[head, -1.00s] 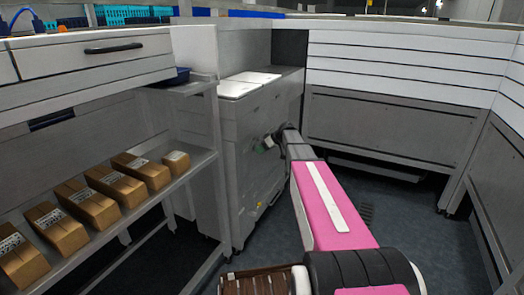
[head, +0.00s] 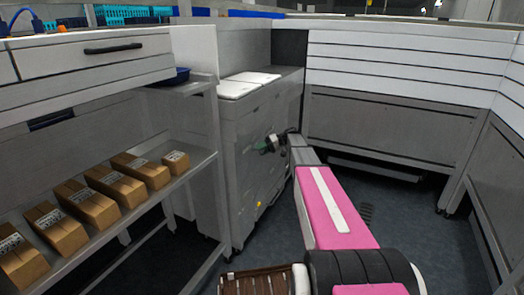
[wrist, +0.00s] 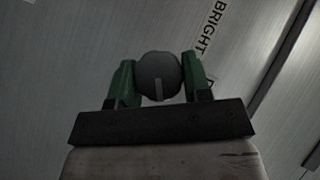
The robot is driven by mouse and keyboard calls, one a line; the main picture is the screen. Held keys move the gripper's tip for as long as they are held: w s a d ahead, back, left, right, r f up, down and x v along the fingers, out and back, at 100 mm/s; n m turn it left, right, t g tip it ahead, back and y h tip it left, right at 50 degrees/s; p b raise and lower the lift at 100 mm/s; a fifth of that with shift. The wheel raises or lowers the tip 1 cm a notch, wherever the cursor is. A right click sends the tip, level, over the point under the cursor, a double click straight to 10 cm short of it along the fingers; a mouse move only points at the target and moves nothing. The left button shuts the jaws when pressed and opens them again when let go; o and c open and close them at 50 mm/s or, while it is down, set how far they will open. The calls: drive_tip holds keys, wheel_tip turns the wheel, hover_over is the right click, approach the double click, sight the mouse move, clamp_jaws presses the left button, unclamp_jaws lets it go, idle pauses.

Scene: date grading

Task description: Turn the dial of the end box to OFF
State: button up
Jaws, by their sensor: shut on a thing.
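The end box (head: 247,175) is a grey cabinet with white lids on top, left of my arm in the head view. Its dial (wrist: 158,75) is a round grey knob with a lighter pointer line that runs down toward my gripper in the wrist view. My gripper (wrist: 160,80) has green fingers, one on each side of the dial, and is shut on it. In the head view my gripper (head: 268,145) is at the box's side face, and the dial is too small to make out. Black lettering "BRIGHT" (wrist: 210,27) stands beside the dial; more lettering is partly hidden by the right finger.
A shelf (head: 130,215) with several brown boxes (head: 92,207) stands at the left, below a drawer (head: 95,57). A grey panelled counter (head: 385,135) closes off the back and right. The dark floor (head: 410,235) right of my arm is clear.

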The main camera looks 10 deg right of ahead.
idle(0.4)
drive_tip(key=o, duration=0.9)
drive_tip(key=v, duration=1)
drive_tip(key=shift+w+d, duration=0.1)
drive_tip(key=shift+d, duration=0.3)
